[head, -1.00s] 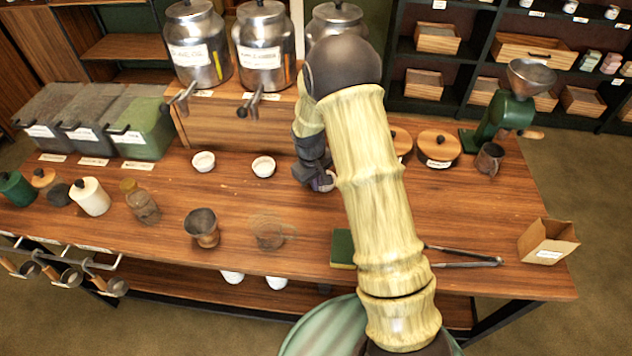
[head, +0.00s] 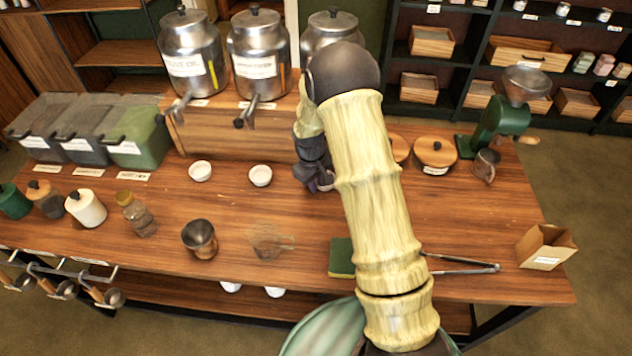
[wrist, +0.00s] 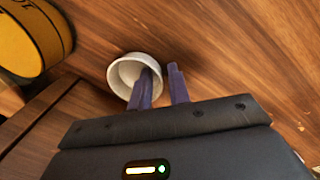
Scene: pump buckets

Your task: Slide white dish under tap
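A small round white dish (wrist: 133,78) stands on the wooden counter in the wrist view. My gripper (wrist: 163,78) is open, its two purple fingers a little apart. The left finger overlaps the dish's right side and the right finger is outside it; I cannot tell whether either touches. In the head view my gripper (head: 320,184) is low over the counter, partly hidden by my arm, and hides this dish. Two other white dishes, left (head: 200,171) and middle (head: 260,176), stand before steel canisters with a left tap (head: 174,108) and a middle tap (head: 246,114). The right canister (head: 333,27) is partly hidden, its tap out of sight.
The canisters stand on a wooden stand (head: 225,132). Round wooden-lidded pots (head: 435,152) and a green grinder (head: 500,122) are to the right. A metal cup (head: 200,238), a glass cup (head: 267,240) and a sponge (head: 342,258) lie along the front. The counter between is mostly clear.

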